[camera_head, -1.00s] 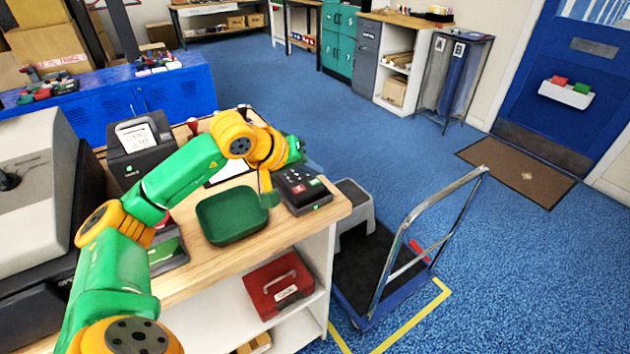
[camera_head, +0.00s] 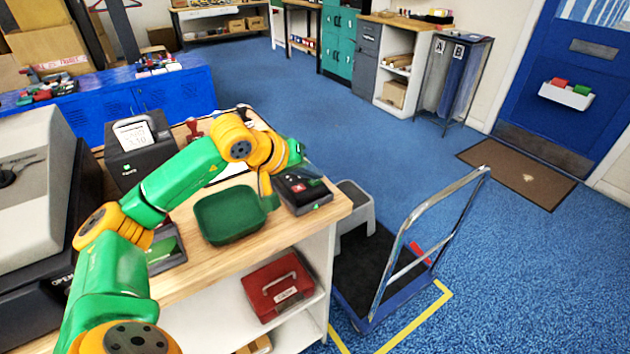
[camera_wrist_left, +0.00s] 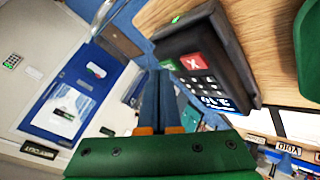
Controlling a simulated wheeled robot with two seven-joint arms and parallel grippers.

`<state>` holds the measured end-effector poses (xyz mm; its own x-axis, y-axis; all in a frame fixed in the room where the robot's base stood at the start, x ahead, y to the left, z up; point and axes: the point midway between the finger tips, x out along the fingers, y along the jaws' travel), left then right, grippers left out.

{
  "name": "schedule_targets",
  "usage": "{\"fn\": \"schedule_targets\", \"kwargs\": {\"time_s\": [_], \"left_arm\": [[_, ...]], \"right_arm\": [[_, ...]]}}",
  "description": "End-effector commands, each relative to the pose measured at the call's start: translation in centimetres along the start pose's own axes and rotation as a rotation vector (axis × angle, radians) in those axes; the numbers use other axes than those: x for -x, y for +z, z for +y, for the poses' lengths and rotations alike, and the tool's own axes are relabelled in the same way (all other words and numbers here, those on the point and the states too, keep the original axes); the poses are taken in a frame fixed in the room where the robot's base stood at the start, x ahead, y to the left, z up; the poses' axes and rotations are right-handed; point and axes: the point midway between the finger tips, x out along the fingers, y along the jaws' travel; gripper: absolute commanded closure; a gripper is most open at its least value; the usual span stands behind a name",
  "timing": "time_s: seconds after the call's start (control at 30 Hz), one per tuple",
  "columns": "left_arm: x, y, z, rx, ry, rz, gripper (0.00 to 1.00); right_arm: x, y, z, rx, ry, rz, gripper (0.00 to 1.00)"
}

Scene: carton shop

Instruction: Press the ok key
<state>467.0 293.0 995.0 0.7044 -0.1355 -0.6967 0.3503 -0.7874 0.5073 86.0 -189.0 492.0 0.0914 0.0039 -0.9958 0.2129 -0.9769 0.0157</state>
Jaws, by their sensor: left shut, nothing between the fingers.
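A black card terminal (camera_head: 293,203) sits on the right end of the wooden counter. It also shows in the left wrist view (camera_wrist_left: 235,55), with a lit display, a keypad and a red X key (camera_wrist_left: 192,62). A green key (camera_wrist_left: 171,65), likely the ok key, shows beside the red one; its label is not readable and the fingertips partly cover it. My left gripper (camera_head: 311,177) is over the terminal's right side. Its dark fingers (camera_wrist_left: 161,80) are shut and empty, with the tips close to the green key. I cannot tell if they touch it. My right gripper is not in view.
A green tray (camera_head: 229,215) sits just left of the terminal, below my left wrist. A receipt printer (camera_head: 140,150) stands further left on the counter. A platform trolley (camera_head: 385,270) stands right of the counter; open blue floor lies beyond.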

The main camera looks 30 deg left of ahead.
Motion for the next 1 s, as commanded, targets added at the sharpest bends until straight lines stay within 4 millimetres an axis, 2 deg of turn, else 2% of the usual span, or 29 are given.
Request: {"fn": "schedule_targets", "kwargs": {"time_s": [0.6, 1.0], "left_arm": [[-0.3, 0.2, -0.2, 0.000, 0.000, -0.001, 1.00], [0.9, -0.7, 0.7, 0.000, 0.000, 0.000, 1.00]], "right_arm": [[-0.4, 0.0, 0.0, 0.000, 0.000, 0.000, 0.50], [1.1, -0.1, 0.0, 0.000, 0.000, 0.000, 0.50]]}}
